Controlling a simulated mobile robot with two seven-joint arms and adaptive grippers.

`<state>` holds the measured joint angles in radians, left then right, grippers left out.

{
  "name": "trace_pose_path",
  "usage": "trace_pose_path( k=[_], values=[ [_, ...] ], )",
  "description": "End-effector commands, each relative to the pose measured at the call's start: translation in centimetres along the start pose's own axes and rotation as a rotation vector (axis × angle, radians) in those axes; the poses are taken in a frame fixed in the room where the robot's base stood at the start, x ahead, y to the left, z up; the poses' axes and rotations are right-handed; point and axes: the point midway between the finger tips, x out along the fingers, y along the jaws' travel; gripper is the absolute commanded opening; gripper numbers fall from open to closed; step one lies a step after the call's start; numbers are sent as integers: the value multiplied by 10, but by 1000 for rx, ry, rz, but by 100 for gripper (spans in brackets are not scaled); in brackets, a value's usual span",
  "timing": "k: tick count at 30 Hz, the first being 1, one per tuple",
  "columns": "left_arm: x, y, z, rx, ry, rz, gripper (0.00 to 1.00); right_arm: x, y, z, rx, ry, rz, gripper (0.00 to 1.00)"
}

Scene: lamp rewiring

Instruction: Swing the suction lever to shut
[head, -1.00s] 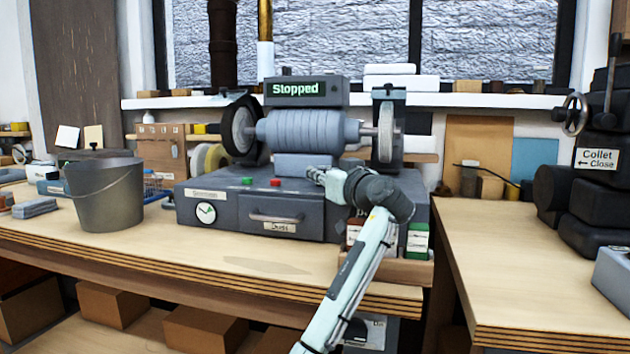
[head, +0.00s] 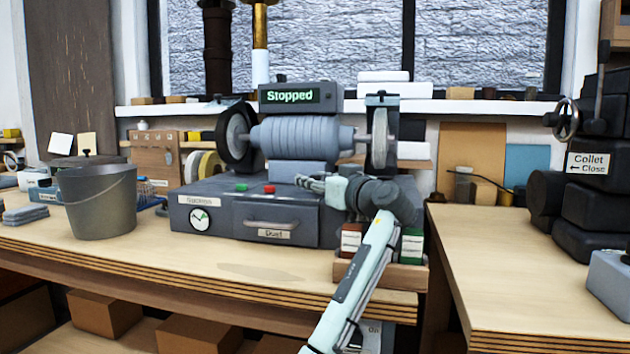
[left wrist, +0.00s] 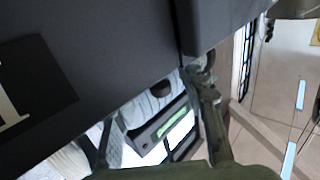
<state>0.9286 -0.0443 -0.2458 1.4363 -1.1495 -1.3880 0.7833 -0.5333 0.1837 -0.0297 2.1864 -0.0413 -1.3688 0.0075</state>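The grey grinder (head: 305,138) shows "Stopped" on its display (head: 290,96). Its dark base cabinet (head: 335,232) has a gauge (head: 201,217) under a small label and a drawer (head: 275,220). I cannot make out the suction lever; the cabinet's right front is partly hidden behind my left gripper (head: 312,183). That gripper reaches across the cabinet's upper right front, fingers pointing left, right of the red button (head: 268,189). In the left wrist view its fingers (left wrist: 158,140) are spread with nothing visible between them, close to a large dark surface (left wrist: 110,60). My right gripper is not in view.
A metal bucket (head: 98,205) stands left of the cabinet. Small boxes (head: 411,245) sit in a wooden tray (head: 385,277) at its right front. The black "Collet Close" machine (head: 585,200) stands on the right bench. The bench front (head: 215,265) is mostly clear.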

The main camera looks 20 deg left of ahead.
Motion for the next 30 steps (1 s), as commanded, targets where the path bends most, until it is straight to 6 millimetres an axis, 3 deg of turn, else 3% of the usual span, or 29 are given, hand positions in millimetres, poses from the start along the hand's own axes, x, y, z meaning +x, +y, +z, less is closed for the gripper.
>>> trace_pose_path(
  k=[8,21,30],
  values=[
    [0,0,-7,-2,2,1,41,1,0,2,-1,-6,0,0],
    [0,0,-84,-2,1,1,41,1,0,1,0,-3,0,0],
    [0,0,-101,0,0,1,41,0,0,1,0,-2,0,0]
  ],
)
